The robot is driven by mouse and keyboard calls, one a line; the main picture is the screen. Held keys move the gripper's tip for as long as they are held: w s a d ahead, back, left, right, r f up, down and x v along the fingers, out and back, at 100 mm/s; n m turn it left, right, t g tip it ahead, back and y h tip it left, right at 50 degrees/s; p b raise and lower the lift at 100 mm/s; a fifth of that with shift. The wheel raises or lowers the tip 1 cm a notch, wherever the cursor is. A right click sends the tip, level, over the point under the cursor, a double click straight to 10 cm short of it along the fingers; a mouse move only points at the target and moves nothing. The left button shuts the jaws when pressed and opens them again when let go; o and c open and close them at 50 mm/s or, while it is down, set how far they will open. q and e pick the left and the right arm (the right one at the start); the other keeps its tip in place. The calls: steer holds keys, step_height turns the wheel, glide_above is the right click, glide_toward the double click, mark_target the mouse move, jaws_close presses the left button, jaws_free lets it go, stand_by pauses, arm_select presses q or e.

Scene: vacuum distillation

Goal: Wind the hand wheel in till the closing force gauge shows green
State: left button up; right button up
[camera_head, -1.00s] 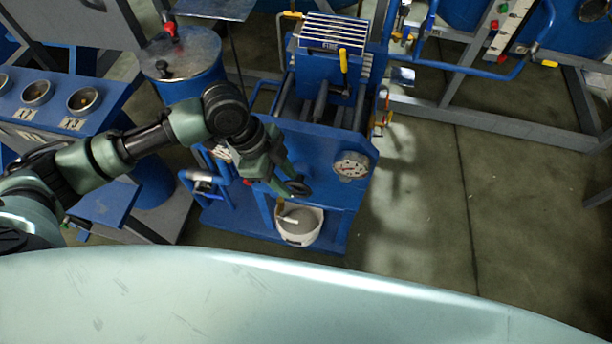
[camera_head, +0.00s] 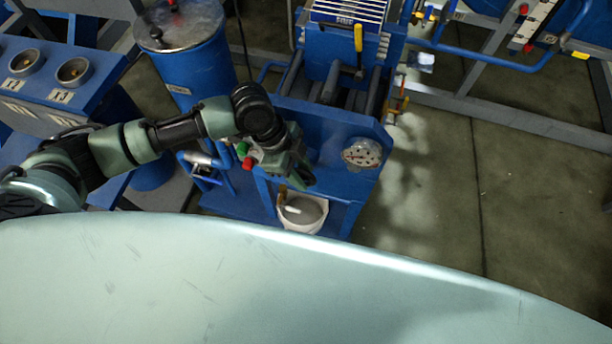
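The blue press frame (camera_head: 335,122) stands in front of me. The round closing force gauge (camera_head: 362,153) is on the right of its front plate. Its dial is pale with some reddish marks, too small to read. My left gripper (camera_head: 303,178) points down and right at the front plate, left of the gauge. I cannot make out the hand wheel; the gripper and wrist cover that part of the plate. Whether the fingers are open, shut or touching anything is unclear. My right gripper is not in view.
A white bucket (camera_head: 302,213) stands below the gripper. Green and red buttons (camera_head: 245,157) sit beside my wrist. A blue drum (camera_head: 190,55) and a console with round sockets (camera_head: 74,72) are at left. Floor (camera_head: 450,190) right of the press is clear.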

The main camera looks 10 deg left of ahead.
arm_select(q)
steer(key=shift+x, duration=1.3)
jaws_close()
steer(key=y+p, duration=0.2)
steer(key=p, duration=0.2)
steer(key=shift+d+r, duration=0.1)
steer(key=shift+r, duration=0.1)
steer(key=shift+f+p, duration=0.15)
steer(key=shift+p, duration=0.35)
steer(key=shift+f+y, duration=0.2)
steer(key=shift+y, duration=0.2)
